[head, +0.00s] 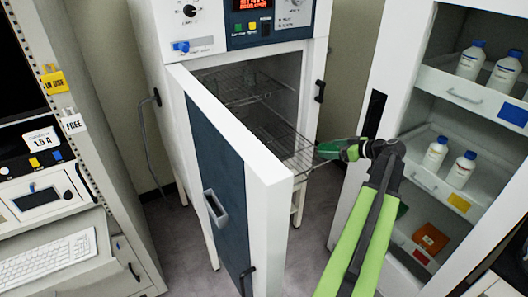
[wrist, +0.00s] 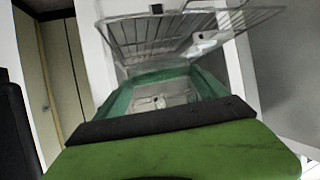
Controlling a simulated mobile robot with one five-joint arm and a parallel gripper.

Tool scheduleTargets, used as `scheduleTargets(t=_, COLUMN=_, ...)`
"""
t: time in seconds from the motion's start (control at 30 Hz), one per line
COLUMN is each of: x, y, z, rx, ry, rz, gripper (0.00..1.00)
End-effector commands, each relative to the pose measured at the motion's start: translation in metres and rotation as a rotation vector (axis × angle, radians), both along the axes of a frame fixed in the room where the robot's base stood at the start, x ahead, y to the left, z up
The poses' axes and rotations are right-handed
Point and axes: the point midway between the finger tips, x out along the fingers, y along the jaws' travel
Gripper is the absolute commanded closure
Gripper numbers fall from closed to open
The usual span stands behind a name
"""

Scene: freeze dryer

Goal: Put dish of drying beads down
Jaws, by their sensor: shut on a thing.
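My gripper (head: 340,150) reaches in from the right, at the open front of the drying cabinet. The wire shelf (head: 278,137) of the cabinet lies just left of the gripper. It also shows beyond the jaws in the wrist view (wrist: 160,32). I cannot tell whether the dish touches the shelf.
The cabinet door (head: 225,165) stands open toward the front, left of my arm. A higher wire shelf (head: 235,92) is inside. A white storage cupboard with bottles (head: 436,152) stands close on the right. An instrument bench with a keyboard (head: 48,262) is at left.

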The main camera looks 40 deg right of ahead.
Motion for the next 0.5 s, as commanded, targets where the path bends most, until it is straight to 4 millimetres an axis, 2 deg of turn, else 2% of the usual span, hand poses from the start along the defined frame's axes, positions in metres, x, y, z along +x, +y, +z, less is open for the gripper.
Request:
scheduleTargets(t=0.03, x=0.020, y=-0.023, z=0.008, rx=0.000, ry=0.000, rz=-0.011, gripper=0.67)
scheduleTargets(t=0.1, x=0.041, y=-0.043, z=0.012, rx=0.000, ry=0.000, rz=-0.030, gripper=0.67)
scheduleTargets(t=0.2, x=0.064, y=-0.061, z=0.016, rx=0.000, ry=-0.002, rz=-0.051, gripper=0.67)
scheduleTargets(t=0.37, x=0.074, y=-0.068, z=0.016, rx=0.001, ry=-0.003, rz=-0.064, gripper=0.67)
scheduleTargets(t=0.5, x=0.082, y=-0.058, z=0.004, rx=0.000, ry=-0.003, rz=-0.062, gripper=0.67)
